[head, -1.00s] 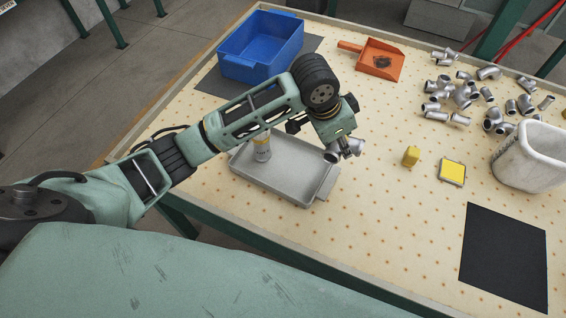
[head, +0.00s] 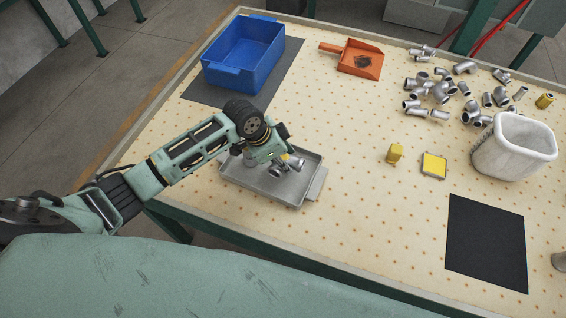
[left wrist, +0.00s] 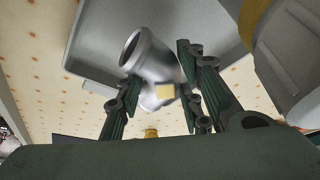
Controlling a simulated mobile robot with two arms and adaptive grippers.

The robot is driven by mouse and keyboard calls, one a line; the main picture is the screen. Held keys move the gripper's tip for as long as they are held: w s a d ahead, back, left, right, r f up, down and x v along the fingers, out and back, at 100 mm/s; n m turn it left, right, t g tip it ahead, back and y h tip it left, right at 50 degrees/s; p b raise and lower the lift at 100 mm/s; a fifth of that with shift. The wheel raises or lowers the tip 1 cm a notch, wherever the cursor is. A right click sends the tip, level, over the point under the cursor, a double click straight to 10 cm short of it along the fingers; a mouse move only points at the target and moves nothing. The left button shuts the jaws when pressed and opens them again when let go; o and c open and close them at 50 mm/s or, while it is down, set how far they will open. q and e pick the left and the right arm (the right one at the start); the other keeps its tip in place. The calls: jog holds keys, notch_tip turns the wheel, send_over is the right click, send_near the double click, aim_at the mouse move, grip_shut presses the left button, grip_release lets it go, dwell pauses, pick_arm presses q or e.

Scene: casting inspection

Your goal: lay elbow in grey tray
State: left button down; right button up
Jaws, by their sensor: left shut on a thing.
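My left gripper (head: 287,164) is shut on a silver pipe elbow (head: 276,171), over the grey tray (head: 298,190) in the head view. In the left wrist view the elbow (left wrist: 148,55) sits between the two dark fingers of the left gripper (left wrist: 160,82), its open end toward the upper left. The grey tray (left wrist: 90,40) shows behind it. I cannot tell whether the elbow touches the tray floor. My right gripper is not in view.
A blue bin (head: 243,55) on a dark mat stands behind the tray. An orange dustpan (head: 360,60), several loose silver fittings (head: 440,90), a white bin (head: 512,148) and a black mat (head: 487,240) lie to the right.

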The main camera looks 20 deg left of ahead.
pick_arm(q)
notch_tip(320, 180, down, 2)
jog(key=shift+f, duration=0.35)
jog(key=shift+f, duration=0.15)
jog(key=c, duration=1.5)
grip_release()
